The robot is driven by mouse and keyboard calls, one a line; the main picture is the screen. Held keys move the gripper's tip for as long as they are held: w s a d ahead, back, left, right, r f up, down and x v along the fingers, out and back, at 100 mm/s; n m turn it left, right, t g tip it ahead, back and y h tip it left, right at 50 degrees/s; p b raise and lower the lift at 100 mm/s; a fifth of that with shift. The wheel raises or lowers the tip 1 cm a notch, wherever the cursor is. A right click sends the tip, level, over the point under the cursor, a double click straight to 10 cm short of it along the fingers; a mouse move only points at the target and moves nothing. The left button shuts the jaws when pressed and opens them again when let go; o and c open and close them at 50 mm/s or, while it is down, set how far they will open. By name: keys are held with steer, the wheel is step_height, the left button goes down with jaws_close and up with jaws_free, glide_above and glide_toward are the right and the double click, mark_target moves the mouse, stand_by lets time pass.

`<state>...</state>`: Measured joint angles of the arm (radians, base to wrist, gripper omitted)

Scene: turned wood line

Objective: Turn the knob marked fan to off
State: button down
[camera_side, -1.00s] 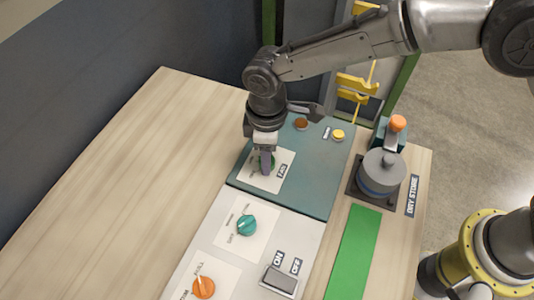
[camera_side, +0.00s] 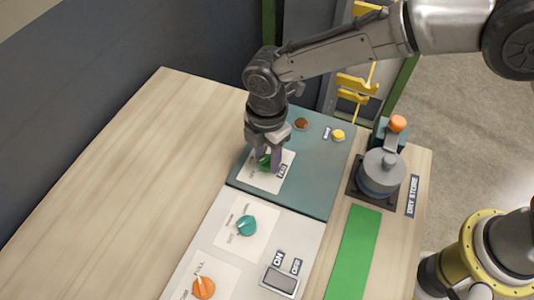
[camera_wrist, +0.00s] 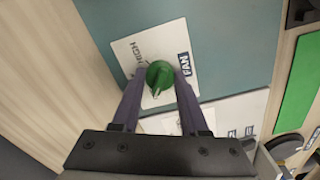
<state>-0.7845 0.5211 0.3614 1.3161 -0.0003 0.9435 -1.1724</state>
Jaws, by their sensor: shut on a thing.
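The green fan knob (camera_wrist: 159,75) sits on a white plate (camera_wrist: 203,45) with a FAN label (camera_wrist: 186,63) on the teal panel. In the wrist view the word HIGH shows at the plate's upper left; I cannot read an off mark. My gripper (camera_wrist: 159,82) is shut on the knob, one finger on each side of it. In the side view my gripper (camera_side: 268,165) reaches down over the knob (camera_side: 264,161), and its fingers partly hide the knob and the plate's markings.
A teal knob (camera_side: 246,225), an orange knob (camera_side: 203,287) and an ON/OFF rocker switch (camera_side: 280,282) are on the white panel nearer the camera. Brown (camera_side: 301,123) and yellow (camera_side: 338,134) buttons are behind. A grey canister (camera_side: 381,172) stands right.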

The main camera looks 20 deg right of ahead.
mark_target(267, 157)
steer(key=shift+r+n, duration=0.1)
steer(key=shift+n, duration=0.6)
steer(key=shift+c, duration=2.1)
jaws_free()
step_height(267, 157, up, 14)
steer(key=shift+w, duration=0.1)
